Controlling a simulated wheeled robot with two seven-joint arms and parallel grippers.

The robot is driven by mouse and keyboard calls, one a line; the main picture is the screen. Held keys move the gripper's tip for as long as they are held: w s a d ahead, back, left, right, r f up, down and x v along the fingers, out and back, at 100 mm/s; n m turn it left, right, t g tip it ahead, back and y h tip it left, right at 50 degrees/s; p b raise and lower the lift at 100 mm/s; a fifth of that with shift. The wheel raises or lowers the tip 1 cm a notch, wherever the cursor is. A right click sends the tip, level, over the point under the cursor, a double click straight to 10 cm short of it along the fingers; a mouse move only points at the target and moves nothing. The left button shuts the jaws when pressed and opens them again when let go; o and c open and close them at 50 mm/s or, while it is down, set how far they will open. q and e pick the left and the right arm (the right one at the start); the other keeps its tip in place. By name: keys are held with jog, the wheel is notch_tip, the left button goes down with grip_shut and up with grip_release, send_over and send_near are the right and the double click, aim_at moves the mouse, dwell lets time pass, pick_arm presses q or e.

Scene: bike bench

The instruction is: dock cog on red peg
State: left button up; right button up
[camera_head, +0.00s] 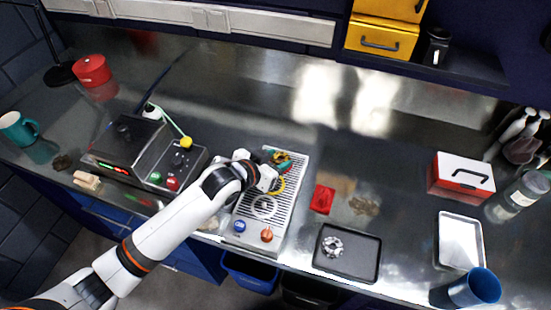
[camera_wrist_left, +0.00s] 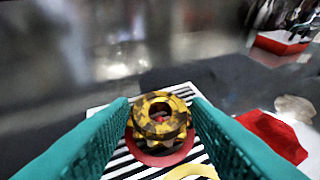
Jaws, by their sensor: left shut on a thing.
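A worn yellow cog (camera_wrist_left: 150,106) sits between the teal fingers of my left gripper (camera_wrist_left: 160,120), which is shut on it. Red shows through the cog's hole, and a red round base (camera_wrist_left: 165,156) shows just below it. I cannot tell whether the cog is around the peg or only above it. In the head view the left gripper (camera_head: 283,166) is over the far end of a white slatted board (camera_head: 248,216), with the cog (camera_head: 282,156) at its fingertips. My right gripper is not in view.
The board also carries a yellow ring (camera_head: 278,186), a pale ring (camera_head: 264,207), a blue knob (camera_head: 239,227) and an orange knob (camera_head: 266,235). A red block (camera_head: 322,199) lies to the right. A dark tray (camera_head: 363,257) holds a silver cog (camera_head: 332,246). A control box (camera_head: 128,145) stands left.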

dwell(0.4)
pick_arm(q)
jog(key=shift+r+p, duration=0.1)
jog(key=shift+p, duration=0.2)
dwell(0.3)
jog(key=shift+p, duration=0.35)
jog(key=shift+f+b, duration=0.45)
jog(key=shift+f, duration=0.3)
dwell(0.4)
jog(key=o, duration=0.7)
jog(key=shift+r, duration=0.1)
